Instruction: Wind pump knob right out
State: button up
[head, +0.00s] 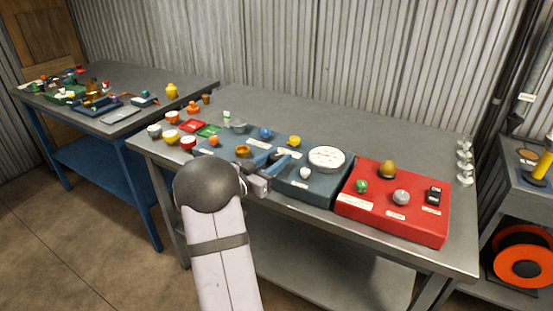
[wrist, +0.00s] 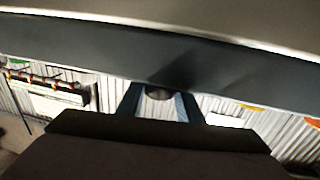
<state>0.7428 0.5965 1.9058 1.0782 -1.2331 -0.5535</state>
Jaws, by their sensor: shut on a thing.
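My gripper (head: 283,160) is over the blue-grey panel (head: 325,190) on the middle bench, fingers pointing away from me. It is shut on a small dark knob, the pump knob by its place between the fingers. In the wrist view, the blue fingers of my gripper (wrist: 160,105) stand on either side of the dark round pump knob (wrist: 158,93). The fingers hide most of it in the head view. The label lettering is too small to read, and I cannot tell how far out the knob stands.
A round white gauge (head: 326,157) and a white knob (head: 305,173) stand right of my gripper; a brass ring (head: 243,150) is left. A red panel (head: 415,222) with several controls sits further right. Small bowls (head: 171,136) crowd the bench's left end. The bench's back strip is clear.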

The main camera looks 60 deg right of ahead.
jog(key=shift+s+t, duration=0.1)
jog(key=shift+t, duration=0.2)
jog(key=n+t+b, duration=0.1)
jog(key=n+t, duration=0.1)
jog(key=n+t+b, duration=0.1)
jog(key=t+b, duration=0.1)
jog(key=t, duration=0.1)
jog(key=shift+f+n, duration=0.2)
jog(key=shift+n, duration=0.2)
jog(key=shift+n+t+y+b, duration=0.3)
jog(key=shift+n+t+b, duration=0.6)
jog(key=shift+t, duration=0.5)
jog(key=shift+r+t, duration=0.15)
jog(key=shift+t, duration=0.15)
jog(key=o, duration=1)
jog(key=shift+o, duration=0.2)
jog(key=shift+a, duration=0.1)
jog(key=shift+b+v, duration=0.5)
jog(key=shift+v, duration=3.05)
